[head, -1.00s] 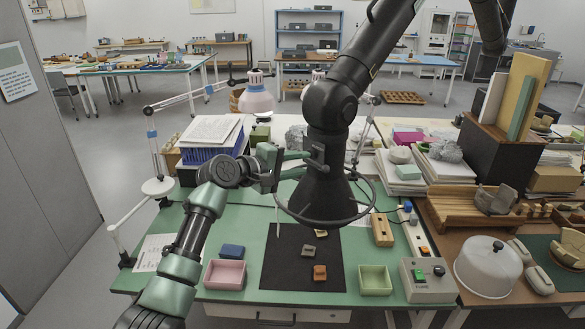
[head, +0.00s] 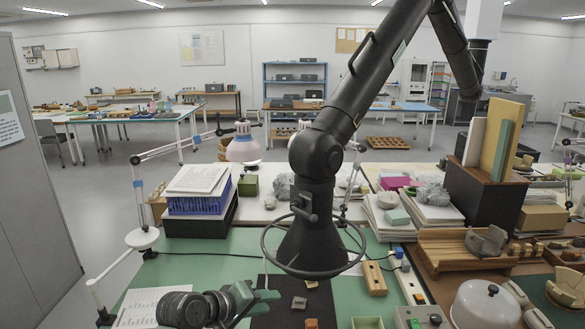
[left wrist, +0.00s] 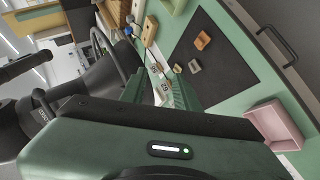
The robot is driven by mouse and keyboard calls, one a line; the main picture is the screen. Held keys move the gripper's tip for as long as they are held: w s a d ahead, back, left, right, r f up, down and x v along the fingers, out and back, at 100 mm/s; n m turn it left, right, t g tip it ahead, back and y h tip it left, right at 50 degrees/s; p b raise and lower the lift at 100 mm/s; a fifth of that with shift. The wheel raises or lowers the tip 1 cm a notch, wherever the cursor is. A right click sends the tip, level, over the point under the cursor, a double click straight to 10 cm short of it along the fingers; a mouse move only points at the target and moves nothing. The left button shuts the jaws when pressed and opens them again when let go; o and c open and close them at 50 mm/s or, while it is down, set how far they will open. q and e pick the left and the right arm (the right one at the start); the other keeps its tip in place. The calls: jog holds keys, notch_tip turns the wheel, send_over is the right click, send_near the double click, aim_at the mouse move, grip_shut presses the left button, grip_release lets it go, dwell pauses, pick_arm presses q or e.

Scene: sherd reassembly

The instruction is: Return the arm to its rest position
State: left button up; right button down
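My left gripper (head: 262,298) is low in the head view, near the left edge of the black mat (head: 265,316). Its two green fingers look apart, with a gap between them in the left wrist view (left wrist: 158,92), and nothing shows between them. On the mat lie a grey sherd (head: 299,303), an orange-brown sherd (head: 311,323) and a small pale sherd (head: 311,284). The left wrist view shows the orange-brown one (left wrist: 202,41) and the grey one (left wrist: 194,66), clear of the fingers. My right gripper is not in view.
A black extraction hood (head: 310,245) with a ring hangs over the mat, right of my left gripper. A pink tray (left wrist: 275,125) shows in the left wrist view, and a green tray (head: 367,322) is at the head view's bottom edge. A control box (head: 420,318) stands right.

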pick_arm(q)
jog(key=s+a+f+m+g+y, duration=0.1)
jog(key=s+a+f+m+y, duration=0.15)
jog(key=s+f, duration=0.45)
jog(key=s+a+f+m+g+y, duration=0.1)
jog(key=s+a+f, duration=0.25)
jog(key=s, duration=0.55)
jog(key=s+a+f+m+g+y, duration=0.15)
jog(key=s+a, duration=0.25)
jog(key=s, duration=0.6)
jog(key=s+a+f+m+g+y, duration=0.1)
jog(key=s+a+m+y, duration=0.15)
jog(key=s, duration=0.85)
notch_tip(320, 180, down, 30)
jog(key=s+a+g+b, duration=0.1)
jog(key=s+g+b, duration=0.1)
jog(key=b, duration=0.1)
jog(key=s+a+f+b, duration=0.2)
jog(key=s+a+f, duration=0.1)
jog(key=s+f, duration=1.3)
notch_tip(320, 180, down, 2)
jog(key=shift+s+f+g, duration=0.1)
jog(key=shift+s+g, duration=0.1)
jog(key=shift+g, duration=0.25)
